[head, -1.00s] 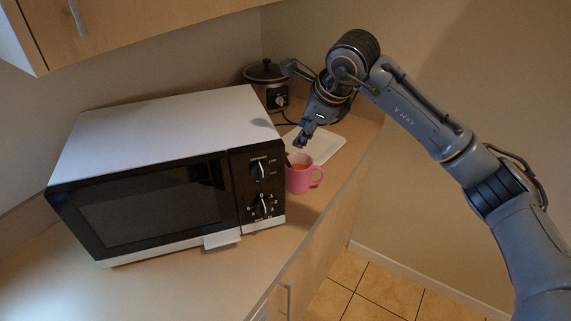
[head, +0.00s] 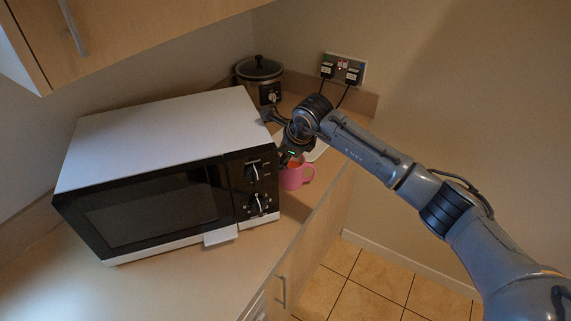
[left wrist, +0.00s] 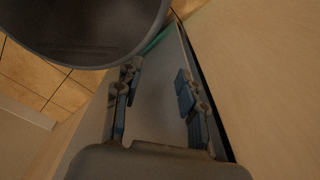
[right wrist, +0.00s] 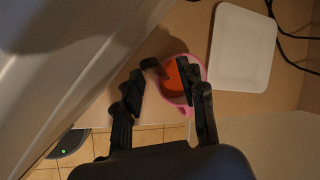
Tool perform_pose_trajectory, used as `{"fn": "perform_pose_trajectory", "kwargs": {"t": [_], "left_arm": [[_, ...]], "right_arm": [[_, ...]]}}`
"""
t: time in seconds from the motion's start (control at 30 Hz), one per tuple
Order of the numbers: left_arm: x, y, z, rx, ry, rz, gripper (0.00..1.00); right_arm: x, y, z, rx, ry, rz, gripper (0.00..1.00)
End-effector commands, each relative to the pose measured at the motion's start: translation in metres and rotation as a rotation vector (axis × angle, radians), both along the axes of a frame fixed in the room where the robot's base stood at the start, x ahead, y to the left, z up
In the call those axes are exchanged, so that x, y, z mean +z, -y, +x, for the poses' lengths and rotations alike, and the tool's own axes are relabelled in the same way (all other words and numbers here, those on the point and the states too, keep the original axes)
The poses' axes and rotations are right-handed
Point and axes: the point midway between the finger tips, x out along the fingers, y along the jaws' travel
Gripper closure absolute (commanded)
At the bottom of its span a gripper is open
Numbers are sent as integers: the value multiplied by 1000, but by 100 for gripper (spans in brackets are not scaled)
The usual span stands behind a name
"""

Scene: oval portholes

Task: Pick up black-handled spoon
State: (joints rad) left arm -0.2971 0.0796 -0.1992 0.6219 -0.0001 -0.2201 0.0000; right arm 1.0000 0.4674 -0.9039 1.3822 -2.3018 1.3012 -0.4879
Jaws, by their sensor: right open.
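The pink mug (head: 294,178) stands on the counter just right of the microwave; its inside looks orange-red in the right wrist view (right wrist: 187,104). A dark piece (right wrist: 152,64) at the mug's rim, between my fingers, looks like the black spoon handle, but I cannot clearly separate it from the left fingertip. My right gripper (right wrist: 162,82) is open over the mug, its fingers on either side of the opening. In the head view my right gripper (head: 284,160) hides the handle. My left gripper (left wrist: 157,88) is open and empty, away from the mug.
The microwave (head: 150,200) stands close to the left of my right gripper. A white tray (right wrist: 243,48) lies behind the mug. A slow cooker (head: 259,80) and wall sockets with cables (head: 342,70) are at the back. The counter's front edge is close to the mug.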

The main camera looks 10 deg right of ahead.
Motion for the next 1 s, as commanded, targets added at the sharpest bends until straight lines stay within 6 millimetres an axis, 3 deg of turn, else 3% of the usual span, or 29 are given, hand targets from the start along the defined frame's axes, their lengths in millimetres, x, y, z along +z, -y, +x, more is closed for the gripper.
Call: {"fn": "perform_pose_trajectory", "kwargs": {"t": [0.23, 0.43, 0.8, 1.0], "left_arm": [[0, 0, -1, 0, -1, -1, 60], [0, 0, -3, 0, -4, 0, 60], [-1, 0, -4, -1, -5, 0, 60], [-8, 0, -4, -1, -5, 0, 60]], "right_arm": [[-2, -1, 1, 1, 1, 0, 62], [-2, 0, 1, 0, 0, 1, 100], [0, 0, 1, 0, 1, 1, 100], [13, 0, 2, 0, 5, 1, 100]]}}
